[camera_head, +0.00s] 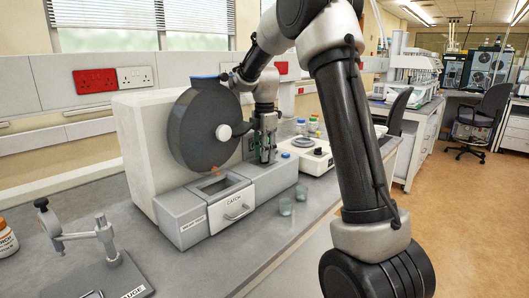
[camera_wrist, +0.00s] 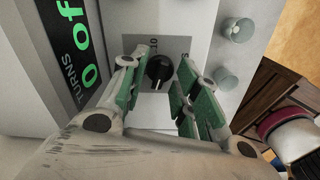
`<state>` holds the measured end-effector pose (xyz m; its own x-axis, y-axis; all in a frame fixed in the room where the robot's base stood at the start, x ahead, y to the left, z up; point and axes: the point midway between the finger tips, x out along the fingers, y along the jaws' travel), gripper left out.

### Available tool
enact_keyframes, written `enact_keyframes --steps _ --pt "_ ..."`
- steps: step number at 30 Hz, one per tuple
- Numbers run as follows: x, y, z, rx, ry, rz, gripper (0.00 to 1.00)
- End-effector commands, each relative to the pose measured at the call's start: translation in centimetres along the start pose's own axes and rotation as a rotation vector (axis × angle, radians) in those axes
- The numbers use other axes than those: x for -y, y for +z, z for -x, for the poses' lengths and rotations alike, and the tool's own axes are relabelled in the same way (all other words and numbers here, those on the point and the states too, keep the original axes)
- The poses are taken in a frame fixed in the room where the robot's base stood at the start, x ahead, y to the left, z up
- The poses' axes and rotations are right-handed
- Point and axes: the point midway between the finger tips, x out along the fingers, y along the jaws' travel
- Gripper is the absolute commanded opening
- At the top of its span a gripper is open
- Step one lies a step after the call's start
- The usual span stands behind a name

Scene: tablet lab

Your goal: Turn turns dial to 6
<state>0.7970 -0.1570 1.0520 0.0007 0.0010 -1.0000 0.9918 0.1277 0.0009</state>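The turns dial is a small black knob (camera_wrist: 159,70) on a grey plate, in the middle of the wrist view. My gripper (camera_wrist: 157,85) has its two green-padded fingers apart, one on each side of the knob, and it seems to hold nothing. A display (camera_wrist: 75,40) with green characters, reading "0 of" and "TURNS", is at the left of the wrist view. In the head view my gripper (camera_head: 265,152) is at the right side of the white machine (camera_head: 142,140) with the dark drum (camera_head: 198,125). The knob is hidden there.
Two pale round buttons (camera_wrist: 236,30) sit right of the knob. A drawer marked CATCH (camera_head: 235,206) is at the machine's front. A white device (camera_head: 310,152) is right of the gripper. A gauge stand (camera_head: 105,240) is front left.

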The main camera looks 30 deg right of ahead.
Motion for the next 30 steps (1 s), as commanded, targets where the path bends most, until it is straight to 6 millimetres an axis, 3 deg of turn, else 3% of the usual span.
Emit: enact_keyframes --steps 4,9,20,30 --pt "0.0 0.0 0.01 0.0 0.0 0.0 0.31" --pt "0.01 0.0 0.02 0.0 0.0 0.0 0.0" --pt "0.0 0.0 0.04 0.0 0.0 -0.019 0.0" --pt "0.0 0.02 0.06 0.001 -0.001 -0.2 0.0"
